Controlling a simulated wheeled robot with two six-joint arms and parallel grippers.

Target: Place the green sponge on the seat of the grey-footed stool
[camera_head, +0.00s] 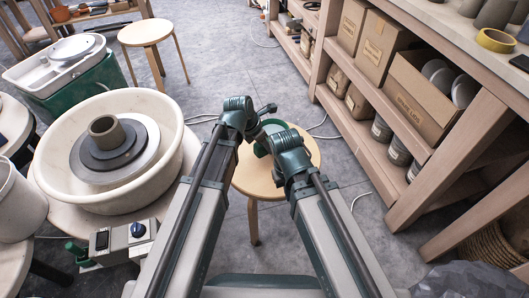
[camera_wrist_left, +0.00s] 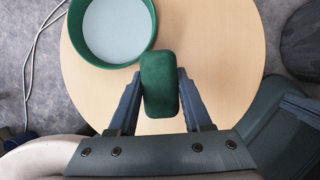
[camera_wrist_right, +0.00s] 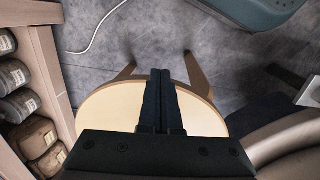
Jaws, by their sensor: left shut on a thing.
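A green sponge (camera_wrist_left: 160,84) is between the fingers of my left gripper (camera_wrist_left: 159,92), which is shut on it. In the left wrist view they are over a round wooden stool seat (camera_wrist_left: 225,45). I cannot tell whether the sponge touches the seat. In the head view my arms hide the sponge and part of this near stool (camera_head: 253,185). My right gripper (camera_wrist_right: 160,75) is shut with its fingers together, over the edge of a wooden seat (camera_wrist_right: 110,105). Another wooden stool (camera_head: 144,32) stands at the back left. Foot colours are not clear on either stool.
A green-rimmed round container (camera_wrist_left: 112,30) stands on the near seat beside the sponge. A pottery wheel with a cream basin (camera_head: 55,180) is at the left. Wooden shelving (camera_head: 375,165) with boxes is at the right. Grey floor (camera_head: 220,60) is open behind the near stool.

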